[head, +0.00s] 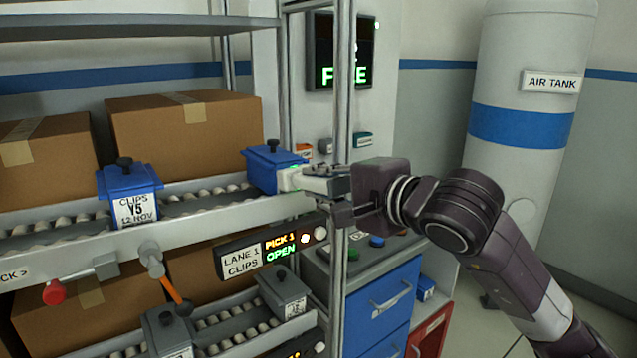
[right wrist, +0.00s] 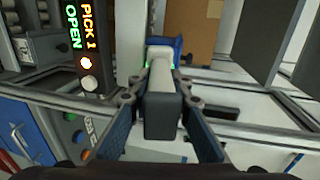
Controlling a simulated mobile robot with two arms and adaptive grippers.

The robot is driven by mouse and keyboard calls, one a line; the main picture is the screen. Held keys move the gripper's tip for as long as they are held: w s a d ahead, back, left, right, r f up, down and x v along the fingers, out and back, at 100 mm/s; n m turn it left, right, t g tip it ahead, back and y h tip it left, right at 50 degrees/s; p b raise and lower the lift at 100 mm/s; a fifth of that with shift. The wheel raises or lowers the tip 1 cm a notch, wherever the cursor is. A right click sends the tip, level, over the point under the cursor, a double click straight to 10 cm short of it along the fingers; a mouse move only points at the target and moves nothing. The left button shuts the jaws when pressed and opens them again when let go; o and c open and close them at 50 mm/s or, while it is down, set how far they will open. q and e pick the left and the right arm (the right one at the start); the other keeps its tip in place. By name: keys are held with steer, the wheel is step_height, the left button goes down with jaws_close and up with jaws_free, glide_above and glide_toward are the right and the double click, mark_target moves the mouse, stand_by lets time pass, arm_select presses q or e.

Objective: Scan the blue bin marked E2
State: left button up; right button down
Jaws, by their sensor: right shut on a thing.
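A blue bin (head: 272,166) with a black knob stands at the right end of the upper roller lane. Its label is hidden, so I cannot read E2 on it. My right gripper (head: 332,184) is shut on a white and grey scanner (head: 300,180), whose front end is close against the bin's front; I cannot tell if they touch. In the right wrist view the scanner (right wrist: 162,105) sits between both fingers, with green light at its far end and the blue bin (right wrist: 176,45) just beyond. My left gripper is not in view.
Another blue bin (head: 128,194) labelled CLIPS Y5 12 NOV stands left on the same lane. Grey bins (head: 285,291) sit on the lane below. A rack upright (head: 342,110) stands close behind my right gripper. The lane sign (head: 270,253) reads PICK 1 OPEN.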

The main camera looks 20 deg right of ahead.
mark_target(342, 185)
steer(key=shift+b+v, duration=0.6)
steer(key=shift+v, duration=1.7)
steer(key=shift+b+v, duration=0.35)
steer(key=shift+v, duration=1.45)
steer(key=shift+w+r, duration=0.1)
steer(key=shift+r, duration=0.05)
